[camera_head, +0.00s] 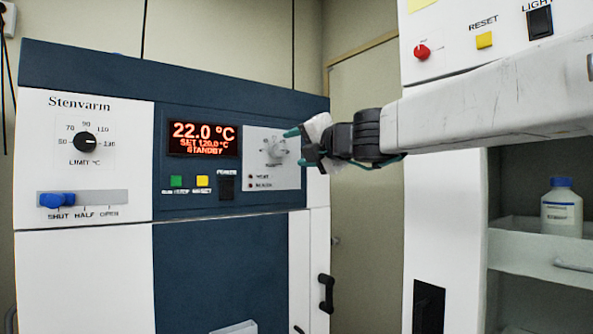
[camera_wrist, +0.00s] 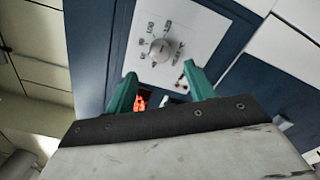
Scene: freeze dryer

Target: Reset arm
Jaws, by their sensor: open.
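My gripper (camera_head: 294,145) is at the end of my arm, which reaches in from the right in the head view. Its green fingers are apart, with nothing between them. In the wrist view my gripper (camera_wrist: 162,90) points at the dark blue panel of the Stenvarin machine (camera_head: 95,120). A grey knob (camera_wrist: 162,50) on a white plate lies beyond the fingertips and clear of them. The same knob (camera_head: 275,150) shows just left of the fingers in the head view; I cannot tell the exact gap. The display (camera_head: 203,140) reads 22.0 °C, SET 120.0 °C, STANDBY.
A black limit dial (camera_head: 85,141) and a blue slider (camera_head: 57,200), at SHUT, are on the machine's left. Green (camera_head: 176,181) and yellow (camera_head: 203,181) buttons sit below the display. At right, a white cabinet (camera_head: 445,215) has a shelf with a blue-capped bottle (camera_head: 562,212).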

